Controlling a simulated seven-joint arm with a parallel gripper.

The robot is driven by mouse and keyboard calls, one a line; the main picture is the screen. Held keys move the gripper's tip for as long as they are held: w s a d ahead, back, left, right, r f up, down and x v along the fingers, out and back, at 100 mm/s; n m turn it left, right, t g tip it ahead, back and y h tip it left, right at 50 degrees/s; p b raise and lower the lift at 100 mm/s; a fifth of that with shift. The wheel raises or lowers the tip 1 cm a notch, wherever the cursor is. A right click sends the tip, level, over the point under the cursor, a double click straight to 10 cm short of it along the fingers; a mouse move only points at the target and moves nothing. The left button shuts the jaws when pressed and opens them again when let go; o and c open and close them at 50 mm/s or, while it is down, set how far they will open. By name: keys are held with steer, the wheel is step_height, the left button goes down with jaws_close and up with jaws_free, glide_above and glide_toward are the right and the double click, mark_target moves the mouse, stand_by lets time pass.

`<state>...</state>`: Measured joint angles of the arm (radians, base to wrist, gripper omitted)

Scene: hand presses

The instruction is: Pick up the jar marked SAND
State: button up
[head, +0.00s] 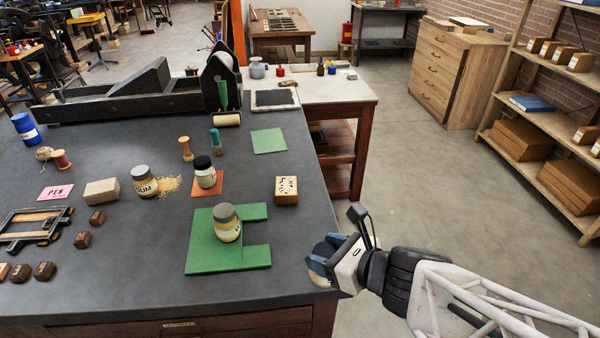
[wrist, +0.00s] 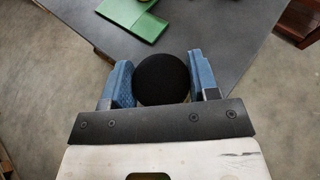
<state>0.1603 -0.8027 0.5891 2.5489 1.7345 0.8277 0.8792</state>
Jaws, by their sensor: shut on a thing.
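My gripper (head: 322,264) is at the right edge of the dark bench, shut on a jar with a round black lid (wrist: 162,78). The blue fingers press on both sides of this jar. In the head view they hide most of it, and no label shows. A grey-lidded jar (head: 145,186) with a label that seems to read GUM stands at the left. A black-lidded jar (head: 206,179) stands on an orange square. Another grey-lidded jar (head: 228,229) stands on the green mat. The lettering on these last two is too small to read, so I cannot tell which jar is marked SAND.
The green mat (head: 200,262) lies left of my gripper, with a small wooden block (head: 286,190) behind it. A black press (head: 150,95) stands at the back of the bench (head: 110,285). Bare floor lies beyond the bench's right edge.

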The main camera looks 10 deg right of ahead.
steer(key=shift+s+d+r, duration=0.1)
steer(key=shift+s+d, duration=0.1)
steer(key=shift+s, duration=0.85)
